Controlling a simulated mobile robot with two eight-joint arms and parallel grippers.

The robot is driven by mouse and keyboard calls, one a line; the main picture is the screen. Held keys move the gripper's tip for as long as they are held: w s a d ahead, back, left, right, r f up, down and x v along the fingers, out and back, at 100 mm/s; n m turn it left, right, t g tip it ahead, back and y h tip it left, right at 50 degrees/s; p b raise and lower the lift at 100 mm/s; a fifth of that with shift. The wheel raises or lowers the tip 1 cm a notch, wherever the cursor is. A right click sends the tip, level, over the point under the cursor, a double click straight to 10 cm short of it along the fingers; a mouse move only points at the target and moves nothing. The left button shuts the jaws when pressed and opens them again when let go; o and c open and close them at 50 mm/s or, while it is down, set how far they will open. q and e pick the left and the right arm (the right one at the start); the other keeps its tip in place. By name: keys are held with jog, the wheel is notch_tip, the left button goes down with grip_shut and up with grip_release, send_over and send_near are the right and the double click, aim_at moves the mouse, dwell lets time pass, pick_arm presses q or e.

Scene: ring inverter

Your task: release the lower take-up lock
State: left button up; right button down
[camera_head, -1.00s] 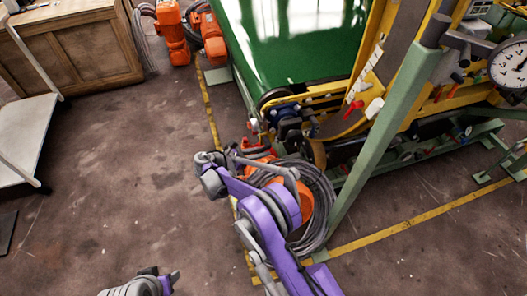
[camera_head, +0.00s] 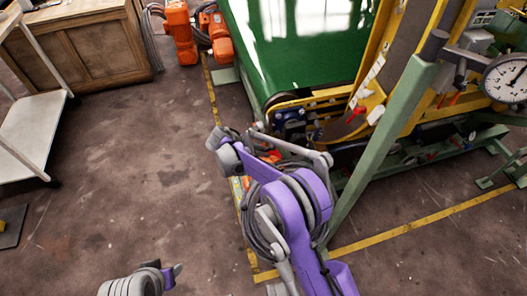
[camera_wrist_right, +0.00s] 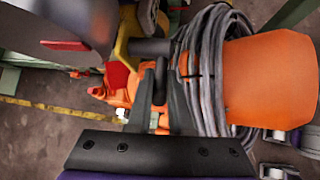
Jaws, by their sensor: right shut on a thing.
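In the right wrist view, a black lever-like handle (camera_wrist_right: 160,72) stands at the end of a grey round shaft (camera_wrist_right: 150,47). The shaft comes out of a yellow bracket (camera_wrist_right: 124,42). My right gripper (camera_wrist_right: 162,92) has its dark fingers on both sides of the handle and is shut on it. I cannot read which lock this is. In the head view, my purple right arm reaches up to the machine's near corner and hides the contact. My left gripper (camera_head: 166,272) is at the lower left, its fingers apart and empty over the floor.
A coiled grey cable (camera_wrist_right: 212,70) and an orange housing (camera_wrist_right: 270,80) are close beside my right gripper. The green belt (camera_head: 290,45), a green post (camera_head: 385,140) and a dial gauge (camera_head: 508,77) stand around it. The floor to the left is clear up to a trolley (camera_head: 35,125).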

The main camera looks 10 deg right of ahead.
jog(key=shift+a, duration=0.1)
jog(key=c, duration=1.1)
grip_release()
jog(key=shift+r, duration=0.1)
jog(key=p+v, duration=0.1)
jog(key=v, duration=0.9)
jog(key=shift+a+r, duration=0.25)
